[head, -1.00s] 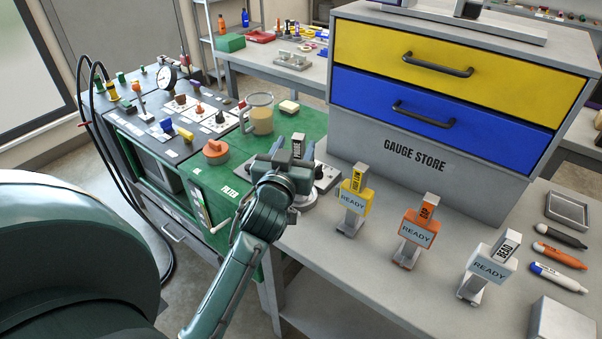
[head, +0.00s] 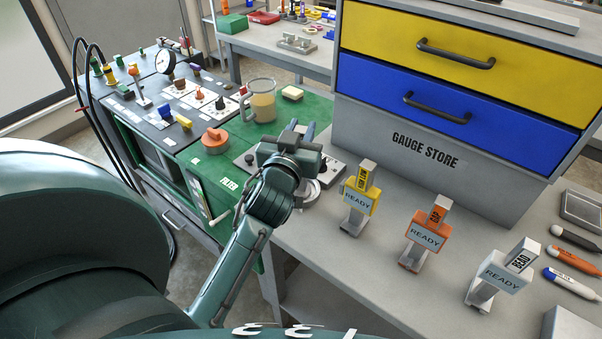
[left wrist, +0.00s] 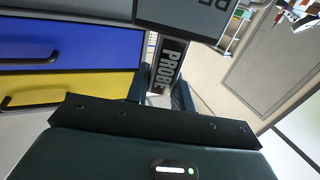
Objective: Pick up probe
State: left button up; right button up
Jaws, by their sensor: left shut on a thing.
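The probe (left wrist: 168,66) shows in the left wrist view as a slim block with a dark PROBE label, between my left gripper's fingers. A wider grey block (left wrist: 185,14) with partly cut-off lettering is at its far end. My left gripper (head: 298,131) is shut on the probe, over the grey fixture plate (head: 337,167) at the bench's left end. The same gripper (left wrist: 161,90) shows in the left wrist view. In the head view the wrist and fingers hide the probe, and I cannot tell whether it is clear of its seat. My right gripper is not in view.
Yellow (head: 359,192), orange (head: 426,234) and white (head: 502,274) READY stands line the bench to the right. The gauge store cabinet (head: 425,151) rises behind. A mug (head: 262,103) and an orange knob (head: 215,139) are on the green cart top left of the gripper.

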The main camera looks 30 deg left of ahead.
pick_arm(q)
grip_shut()
jog(key=shift+r, duration=0.1)
